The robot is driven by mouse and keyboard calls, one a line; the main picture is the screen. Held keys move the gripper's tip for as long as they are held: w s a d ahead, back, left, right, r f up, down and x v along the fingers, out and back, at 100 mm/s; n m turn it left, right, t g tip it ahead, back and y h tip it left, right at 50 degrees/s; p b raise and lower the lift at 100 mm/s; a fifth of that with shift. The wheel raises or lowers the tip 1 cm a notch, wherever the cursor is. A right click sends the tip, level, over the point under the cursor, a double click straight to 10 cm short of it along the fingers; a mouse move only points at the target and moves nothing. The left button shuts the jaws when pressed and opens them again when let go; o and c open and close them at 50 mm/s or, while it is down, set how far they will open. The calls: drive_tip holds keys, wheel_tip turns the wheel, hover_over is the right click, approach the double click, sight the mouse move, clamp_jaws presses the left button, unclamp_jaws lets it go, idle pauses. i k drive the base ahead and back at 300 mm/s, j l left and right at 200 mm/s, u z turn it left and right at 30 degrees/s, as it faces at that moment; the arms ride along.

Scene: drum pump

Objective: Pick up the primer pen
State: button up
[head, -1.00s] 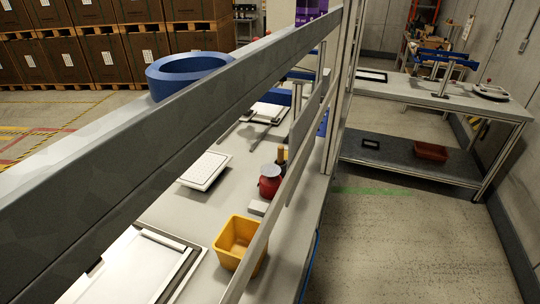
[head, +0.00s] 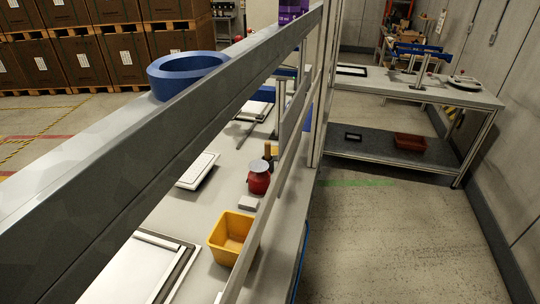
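I cannot make out a primer pen in the head view. The near workbench (head: 188,226) carries a yellow bin (head: 230,236), a small red pot with a grey top (head: 259,178), a dark bottle-like item with a brown top (head: 268,152) behind it, a small pale block (head: 248,203) and a white keypad-like panel (head: 198,170). The grey shelf beam hides part of the bench. My gripper is not in view.
A long grey shelf beam (head: 130,140) crosses close in front, with a blue ring (head: 188,72) on it. A second bench (head: 420,87) stands at the back right, with a red bin (head: 410,142) on its lower shelf. Open floor (head: 390,235) lies at right.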

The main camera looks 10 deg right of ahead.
sight(268, 144)
drive_tip(key=i+l+u, duration=0.1)
drive_tip(key=i+l, duration=0.15)
drive_tip(key=i+l+u, duration=0.25)
drive_tip(key=i+l, duration=0.2)
drive_tip(key=l, duration=0.2)
drive_tip(key=i+l+u, duration=0.1)
drive_tip(key=l, duration=0.25)
drive_tip(key=i+l+u, duration=0.25)
drive_tip(key=i+l, duration=0.2)
drive_tip(key=l, duration=0.3)
